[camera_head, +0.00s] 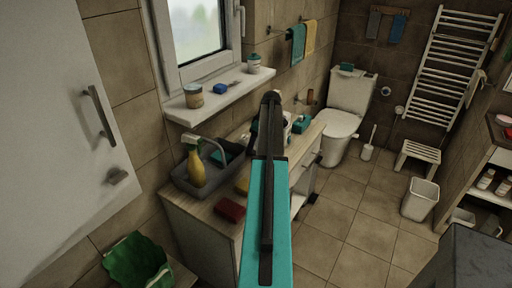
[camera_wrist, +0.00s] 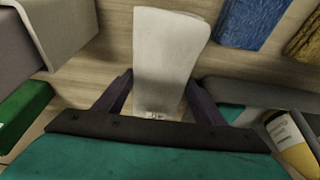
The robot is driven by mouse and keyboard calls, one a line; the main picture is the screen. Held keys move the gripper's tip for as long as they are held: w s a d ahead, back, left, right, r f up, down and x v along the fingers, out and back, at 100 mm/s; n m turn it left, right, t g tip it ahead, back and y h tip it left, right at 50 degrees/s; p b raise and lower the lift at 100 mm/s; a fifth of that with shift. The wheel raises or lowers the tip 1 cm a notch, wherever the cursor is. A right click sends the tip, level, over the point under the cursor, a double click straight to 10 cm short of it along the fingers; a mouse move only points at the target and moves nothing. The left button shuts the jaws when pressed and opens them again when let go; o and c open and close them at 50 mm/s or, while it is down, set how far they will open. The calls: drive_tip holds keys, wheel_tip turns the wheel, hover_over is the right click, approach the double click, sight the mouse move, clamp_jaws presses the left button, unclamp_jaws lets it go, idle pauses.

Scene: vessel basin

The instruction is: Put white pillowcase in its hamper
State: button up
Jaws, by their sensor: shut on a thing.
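The white pillowcase (camera_wrist: 168,50) is a pale, flat, folded-looking piece in the wrist view, standing out between the two dark fingers. My gripper (camera_wrist: 159,82) is shut on it, with a finger on each side, over the wooden counter top (camera_wrist: 115,50). In the head view my own arm covers the gripper and most of the pillowcase. A white open bin (camera_head: 421,198) stands on the floor at right, and a green open-topped holder (camera_head: 138,264) is at lower left. I cannot tell which, if either, is the pillowcase's hamper.
On the counter are a grey basin (camera_head: 183,180), a yellow spray bottle (camera_head: 195,165), a red block (camera_head: 230,208) and a yellow one (camera_head: 242,185). A toilet (camera_head: 340,123) and a white stool (camera_head: 417,154) stand behind. The middle tiled floor (camera_head: 370,230) is clear.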

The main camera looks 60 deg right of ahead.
drive_tip(key=shift+r+b, duration=1.05)
drive_tip(key=shift+r, duration=3.1)
drive_tip(key=shift+s, duration=0.1)
